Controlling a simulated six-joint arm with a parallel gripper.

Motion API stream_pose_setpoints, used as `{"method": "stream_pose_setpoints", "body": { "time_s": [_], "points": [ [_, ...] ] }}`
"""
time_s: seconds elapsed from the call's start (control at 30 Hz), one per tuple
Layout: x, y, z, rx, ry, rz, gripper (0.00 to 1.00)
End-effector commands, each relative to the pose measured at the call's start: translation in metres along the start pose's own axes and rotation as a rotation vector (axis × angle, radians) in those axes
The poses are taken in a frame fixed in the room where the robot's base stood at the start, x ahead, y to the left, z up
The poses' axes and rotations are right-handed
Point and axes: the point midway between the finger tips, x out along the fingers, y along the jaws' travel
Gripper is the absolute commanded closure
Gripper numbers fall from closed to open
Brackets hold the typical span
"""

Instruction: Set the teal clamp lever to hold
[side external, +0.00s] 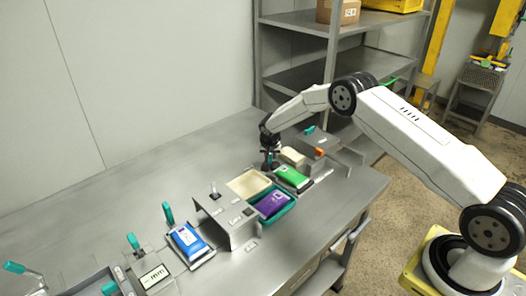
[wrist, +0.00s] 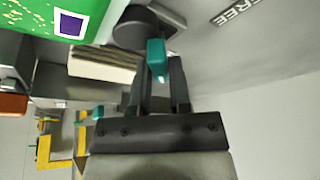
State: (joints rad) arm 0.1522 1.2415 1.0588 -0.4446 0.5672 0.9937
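A teal lever handle (wrist: 156,55) stands between the two fingers of my gripper (wrist: 160,85) in the wrist view. The fingers lie close on either side of it; whether both touch it I cannot tell. A dark round part (wrist: 148,25) is just beyond the handle. The word FREE (wrist: 238,12) is printed on the grey surface to the right; no HOLD label is readable. In the side view my gripper (side external: 270,160) points down at the table, beside a green packet (side external: 293,177), and largely hides the lever.
A purple packet (side external: 273,203) in a teal tray, a cream tray (side external: 249,183) and a grey box (side external: 228,220) are nearby. A blue packet (side external: 188,240) and other teal levers (side external: 168,213) are nearer the camera. The table's back left (side external: 190,155) is clear.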

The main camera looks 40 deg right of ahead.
Motion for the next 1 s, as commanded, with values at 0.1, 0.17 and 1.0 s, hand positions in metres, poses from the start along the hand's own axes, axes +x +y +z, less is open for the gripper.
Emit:
{"method": "stream_pose_setpoints", "body": {
  "time_s": [0.1, 0.17, 1.0],
  "points": [
    [0.000, 0.000, 0.000, 0.000, 0.001, -0.001, 0.43],
    [0.000, 0.000, 0.000, 0.000, 0.001, -0.001, 0.43],
    [-0.041, 0.000, -0.001, 0.000, 0.001, -0.001, 0.43]
  ]
}}
